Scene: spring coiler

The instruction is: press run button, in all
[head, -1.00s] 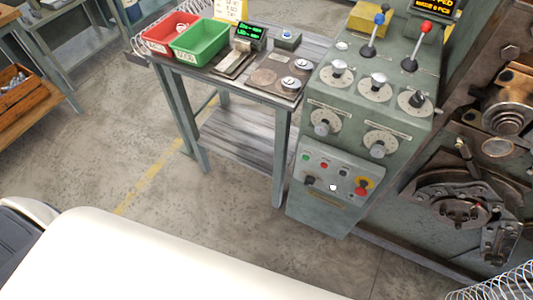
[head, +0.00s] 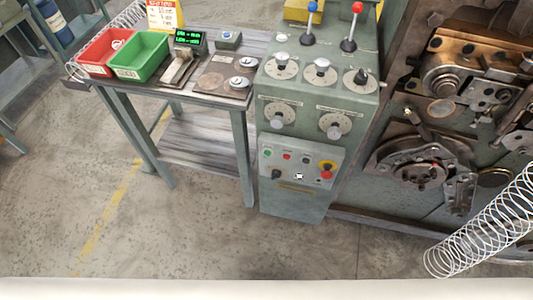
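The green-grey control cabinet (head: 295,205) of the coiler stands in the middle of the view. Its lower front panel (head: 313,181) carries a small green button (head: 267,153), a red button (head: 287,156), a dark knob (head: 276,174), a small white button (head: 299,176) and a red emergency stop (head: 326,173) on yellow. The button labels are too small to read, so I cannot tell which one is marked run. Neither of my grippers is in view, and nothing covers the panel.
A side table (head: 244,150) left of the cabinet holds a red bin (head: 97,62), a green bin (head: 140,65) and a scale with a green display (head: 188,38). The coiler mechanism (head: 420,165) and a large wire spring (head: 480,225) are at right. Floor in front is clear.

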